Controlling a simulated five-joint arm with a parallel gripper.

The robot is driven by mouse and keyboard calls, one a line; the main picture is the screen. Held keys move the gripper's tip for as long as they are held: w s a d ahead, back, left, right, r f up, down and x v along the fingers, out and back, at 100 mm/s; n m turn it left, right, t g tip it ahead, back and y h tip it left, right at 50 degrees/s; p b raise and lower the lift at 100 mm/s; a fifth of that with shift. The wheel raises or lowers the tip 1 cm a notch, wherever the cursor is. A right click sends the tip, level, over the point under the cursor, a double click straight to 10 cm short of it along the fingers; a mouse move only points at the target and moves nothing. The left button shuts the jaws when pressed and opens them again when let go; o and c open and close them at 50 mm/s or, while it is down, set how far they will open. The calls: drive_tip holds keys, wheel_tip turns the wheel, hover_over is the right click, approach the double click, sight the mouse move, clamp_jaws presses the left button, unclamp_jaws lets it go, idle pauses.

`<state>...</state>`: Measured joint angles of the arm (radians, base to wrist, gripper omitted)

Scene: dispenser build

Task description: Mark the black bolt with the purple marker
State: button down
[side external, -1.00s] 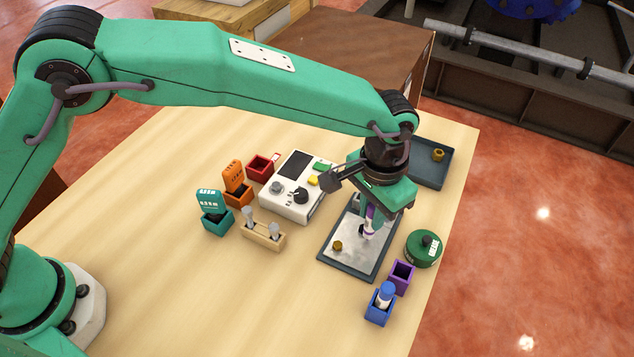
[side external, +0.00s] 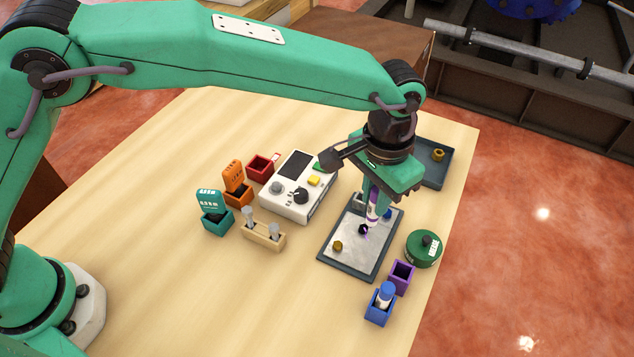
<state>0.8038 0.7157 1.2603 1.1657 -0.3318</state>
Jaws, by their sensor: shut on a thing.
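My gripper (side external: 374,188) is above the grey-rimmed tray (side external: 327,261), shut on the purple marker (side external: 372,210). The marker is white and purple and points down, partly hidden by the jaws. The black bolt (side external: 363,229) is on the tray's pale surface, just below the marker's lower end. Some purple shows at the bolt's lower right edge. I cannot tell whether the marker touches the bolt.
A brass piece (side external: 337,246) and a blue piece (side external: 388,213) are also on the tray. An empty purple holder (side external: 401,278), a blue holder (side external: 379,313) with a blue-capped marker and a green round container (side external: 423,249) stand right. A white device (side external: 297,188) stands left.

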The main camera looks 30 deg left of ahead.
drive_tip(key=shift+r, duration=0.75)
drive_tip(key=w+a+r+n, duration=0.1)
drive_tip(key=w+a+r, duration=0.15)
drive_tip(key=a, duration=0.75)
drive_tip(key=w+a+r+n, duration=0.1)
drive_tip(key=w+a+n, duration=0.15)
drive_tip(key=a, duration=0.75)
drive_tip(key=s+a+r+n, duration=0.1)
drive_tip(key=s+a, duration=0.1)
drive_tip(key=a, duration=0.8)
drive_tip(key=s+a+r+n, duration=0.1)
drive_tip(key=s+a, duration=0.1)
drive_tip(key=a, duration=0.9)
drive_tip(key=shift+r, duration=0.25)
